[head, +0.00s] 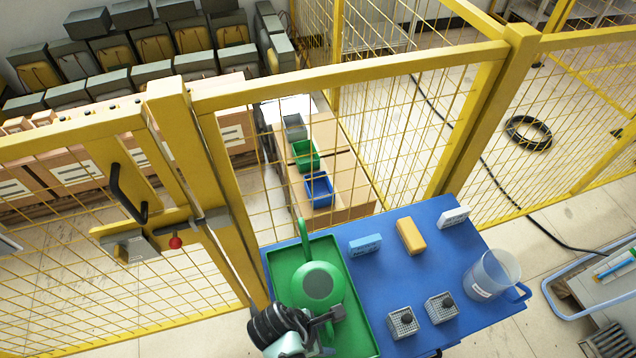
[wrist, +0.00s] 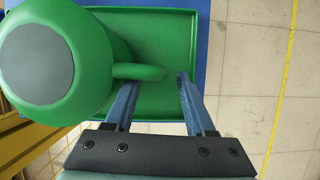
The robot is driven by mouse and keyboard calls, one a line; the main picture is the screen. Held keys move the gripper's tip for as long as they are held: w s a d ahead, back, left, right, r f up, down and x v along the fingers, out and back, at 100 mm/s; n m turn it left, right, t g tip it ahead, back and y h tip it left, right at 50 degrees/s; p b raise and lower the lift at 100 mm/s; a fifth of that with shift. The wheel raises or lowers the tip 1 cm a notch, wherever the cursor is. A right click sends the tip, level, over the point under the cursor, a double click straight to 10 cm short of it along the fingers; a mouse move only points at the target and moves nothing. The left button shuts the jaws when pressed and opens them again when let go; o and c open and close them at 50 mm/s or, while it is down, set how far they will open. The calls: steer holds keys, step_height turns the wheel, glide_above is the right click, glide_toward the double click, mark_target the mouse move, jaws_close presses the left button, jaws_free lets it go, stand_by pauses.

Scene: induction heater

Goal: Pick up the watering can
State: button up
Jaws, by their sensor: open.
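The green watering can (head: 309,287) lies in the green tray (head: 350,318), at the left of the blue table. A round grey-green face of it points up, and its spout (head: 303,236) points away toward the fence. In the wrist view the can (wrist: 95,75) fills the left side, and a green handle-like part (wrist: 140,72) juts right from it. My gripper (wrist: 158,82) is open, with its blue fingertips close to this part. Whether the part is fully between the fingers, I cannot tell. In the head view my gripper (head: 329,322) covers the can's near side.
On the blue table (head: 385,277) are a blue block (head: 365,245), a yellow block (head: 411,236), a white block (head: 453,217), two small grey racks (head: 403,321) and a clear jug (head: 492,275). A yellow mesh fence (head: 350,68) stands behind. A blue-rimmed cart (head: 560,312) is at right.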

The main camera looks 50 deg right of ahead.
steer(key=shift+x, duration=0.95)
jaws_close()
stand_by(0.6)
steer(key=shift+w+d+r, duration=0.1)
steer(key=shift+w, duration=0.05)
